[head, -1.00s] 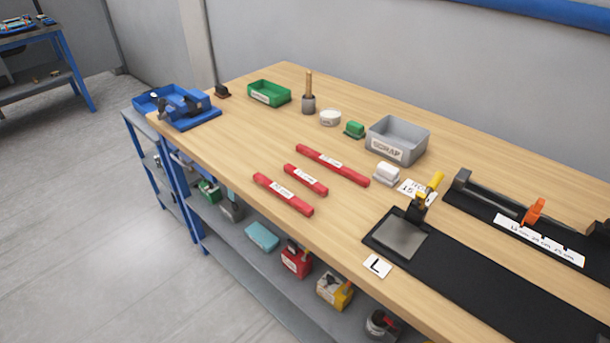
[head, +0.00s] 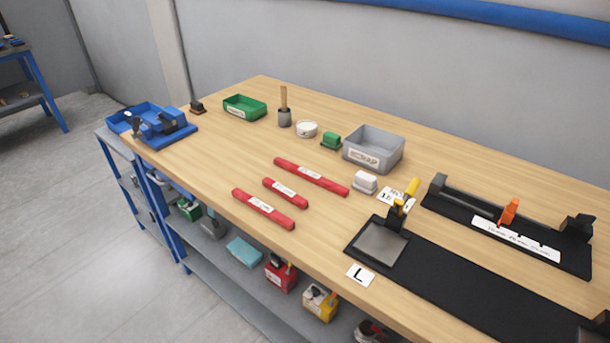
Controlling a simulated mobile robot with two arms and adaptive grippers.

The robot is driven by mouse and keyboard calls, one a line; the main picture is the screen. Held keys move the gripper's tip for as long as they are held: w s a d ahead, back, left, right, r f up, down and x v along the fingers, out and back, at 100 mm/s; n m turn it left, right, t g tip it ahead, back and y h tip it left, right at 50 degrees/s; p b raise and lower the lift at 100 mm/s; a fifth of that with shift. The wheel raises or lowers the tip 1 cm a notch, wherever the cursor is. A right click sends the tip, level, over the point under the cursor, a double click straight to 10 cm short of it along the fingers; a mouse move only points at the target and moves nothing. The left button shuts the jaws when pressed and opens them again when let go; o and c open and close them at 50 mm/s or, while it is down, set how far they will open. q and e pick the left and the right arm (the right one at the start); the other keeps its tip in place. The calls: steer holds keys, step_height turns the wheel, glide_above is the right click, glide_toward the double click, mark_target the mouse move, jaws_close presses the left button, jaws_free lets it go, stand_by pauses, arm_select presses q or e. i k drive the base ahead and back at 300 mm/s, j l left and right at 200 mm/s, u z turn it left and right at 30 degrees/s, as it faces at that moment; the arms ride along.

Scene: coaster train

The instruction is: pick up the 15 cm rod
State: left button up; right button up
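Three red rods with white labels lie apart on the wooden table, roughly parallel. The shortest rod (head: 285,193) lies in the middle. A longer rod (head: 263,209) lies nearer the front edge, and the longest rod (head: 311,176) lies behind. The label print is too small to read, so I cannot confirm which is 15 cm; by size the middle one is the shortest. Neither of my grippers is in view.
Right of the rods are a grey SCRAP bin (head: 373,150), a white block (head: 365,182), and a black fixture (head: 450,282) with a yellow-handled clamp (head: 406,200). A blue vise (head: 163,128) stands at the left end. Table around the rods is clear.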

mark_target(283, 192)
steer(key=z, duration=0.65)
steer(key=j+z, duration=0.35)
steer(key=i+j+z, duration=0.1)
steer(key=j+z, duration=0.6)
steer(key=k+j, duration=0.05)
